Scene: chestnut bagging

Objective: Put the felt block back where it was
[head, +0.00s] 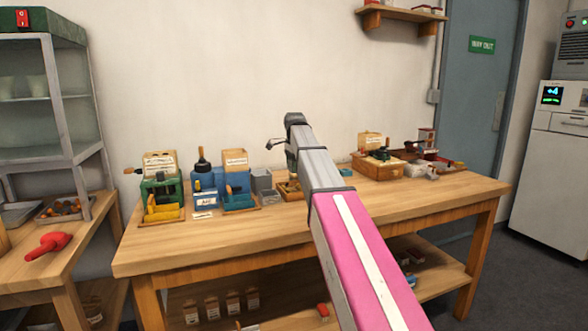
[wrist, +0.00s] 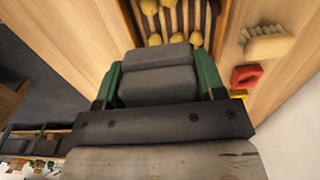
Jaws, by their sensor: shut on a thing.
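In the wrist view, a grey felt block (wrist: 158,84) with a step across its top sits between the green fingers of my gripper (wrist: 163,68). My gripper is shut on it, one finger at each side. The block's underside is hidden, so I cannot tell whether it touches anything below. In the head view, my pink and grey arm reaches over the wooden workbench (head: 240,245), and its wrist hangs above the middle of the bench. The block cannot be made out there.
Yellow-headed sticks (wrist: 180,18) lie just beyond the block, with a brush (wrist: 265,44) and a red object (wrist: 246,76) to the right. In the head view, blue (head: 205,180) and green (head: 160,189) holders stand at left, a wooden box (head: 378,168) at right. The bench front is clear.

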